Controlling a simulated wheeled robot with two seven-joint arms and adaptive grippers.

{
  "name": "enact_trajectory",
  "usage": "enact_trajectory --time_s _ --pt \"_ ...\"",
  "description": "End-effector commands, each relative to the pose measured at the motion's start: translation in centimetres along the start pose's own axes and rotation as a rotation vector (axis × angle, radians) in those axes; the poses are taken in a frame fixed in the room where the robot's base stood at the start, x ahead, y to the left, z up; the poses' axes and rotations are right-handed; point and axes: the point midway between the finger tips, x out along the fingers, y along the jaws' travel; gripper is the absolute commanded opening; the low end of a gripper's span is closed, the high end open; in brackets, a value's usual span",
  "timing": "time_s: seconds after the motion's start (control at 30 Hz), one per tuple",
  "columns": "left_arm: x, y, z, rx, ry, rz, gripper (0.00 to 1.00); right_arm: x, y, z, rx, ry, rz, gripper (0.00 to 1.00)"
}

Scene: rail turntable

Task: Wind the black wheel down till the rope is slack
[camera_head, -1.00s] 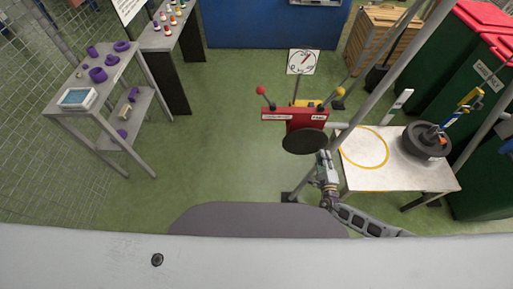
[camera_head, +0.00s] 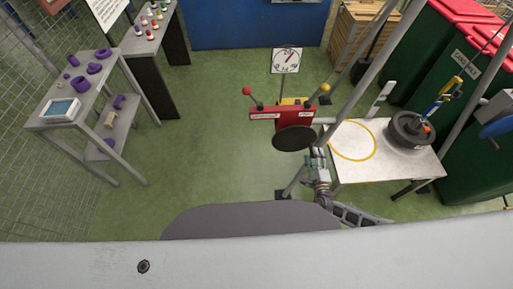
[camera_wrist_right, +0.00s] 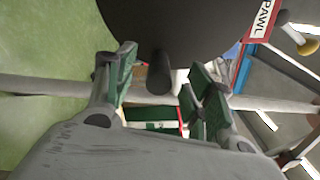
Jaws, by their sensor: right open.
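The black wheel (camera_head: 294,138) is a dark disc on the front of a red winch box (camera_head: 275,121). In the right wrist view the wheel (camera_wrist_right: 190,25) fills the top, and a dark round handle (camera_wrist_right: 160,74) sticks out from it. My right gripper (camera_head: 318,153) is just right of and below the wheel. Its fingers (camera_wrist_right: 160,85) are open on either side of the handle, with gaps showing. A black round weight (camera_head: 411,132) rests on the white table. Above it is a blue and yellow hook (camera_head: 447,90). Whether the rope is slack I cannot tell. My left gripper is out of view.
The white table (camera_head: 350,168) bears a yellow ring mark. Grey posts (camera_head: 366,85) rise beside the winch. Red and yellow ball levers (camera_head: 247,91) stand up from the box, with a dial (camera_head: 286,60) behind. Green floor is open to the left.

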Motion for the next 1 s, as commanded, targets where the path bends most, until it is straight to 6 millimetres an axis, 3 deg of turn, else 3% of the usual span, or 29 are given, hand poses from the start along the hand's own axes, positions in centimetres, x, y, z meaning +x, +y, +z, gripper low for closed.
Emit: enact_trajectory --time_s 1.0 --pt "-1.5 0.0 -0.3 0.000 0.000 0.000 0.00 -5.0 0.0 0.0 0.000 0.000 0.001 0.54"
